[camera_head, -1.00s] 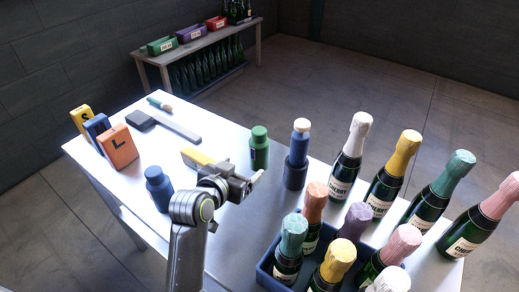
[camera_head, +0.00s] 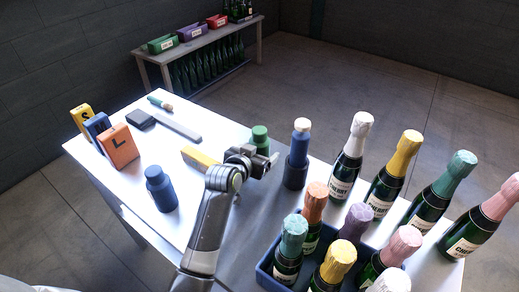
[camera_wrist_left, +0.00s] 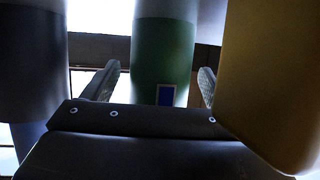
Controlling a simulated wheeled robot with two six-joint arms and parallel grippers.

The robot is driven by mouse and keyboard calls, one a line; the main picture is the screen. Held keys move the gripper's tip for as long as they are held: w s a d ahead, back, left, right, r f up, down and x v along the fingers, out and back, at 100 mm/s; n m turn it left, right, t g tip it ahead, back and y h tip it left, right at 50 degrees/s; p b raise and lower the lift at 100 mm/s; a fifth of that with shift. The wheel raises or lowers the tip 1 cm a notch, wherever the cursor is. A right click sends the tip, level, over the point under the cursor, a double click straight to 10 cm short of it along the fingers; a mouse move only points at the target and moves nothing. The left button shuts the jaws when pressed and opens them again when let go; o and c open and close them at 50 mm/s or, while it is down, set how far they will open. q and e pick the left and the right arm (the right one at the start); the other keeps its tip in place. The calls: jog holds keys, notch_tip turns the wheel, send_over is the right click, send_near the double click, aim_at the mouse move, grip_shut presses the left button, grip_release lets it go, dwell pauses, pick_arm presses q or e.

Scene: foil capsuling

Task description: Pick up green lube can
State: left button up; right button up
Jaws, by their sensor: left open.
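The green lube can (camera_head: 260,138) stands upright on the table, its lower part hidden in the head view behind my left gripper (camera_head: 267,164). In the left wrist view the green can (camera_wrist_left: 163,62) shows between the two fingers of my left gripper (camera_wrist_left: 158,85), with a small blue patch on its side. The fingers are apart, one on each side of the can, and I see space beside it. I cannot tell whether they reach around it. My right gripper is not in view.
A yellow block (camera_head: 200,158) lies left of the gripper. Several champagne bottles and a blue crate (camera_head: 265,268) fill the right side.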

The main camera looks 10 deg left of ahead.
pick_arm(q)
jog(key=shift+w+d+f, duration=0.1)
jog(key=shift+w+f, duration=0.05)
jog(key=shift+w, duration=0.25)
jog(key=shift+c, duration=0.5)
jog(key=c, duration=1.2)
jog(key=shift+c, duration=0.2)
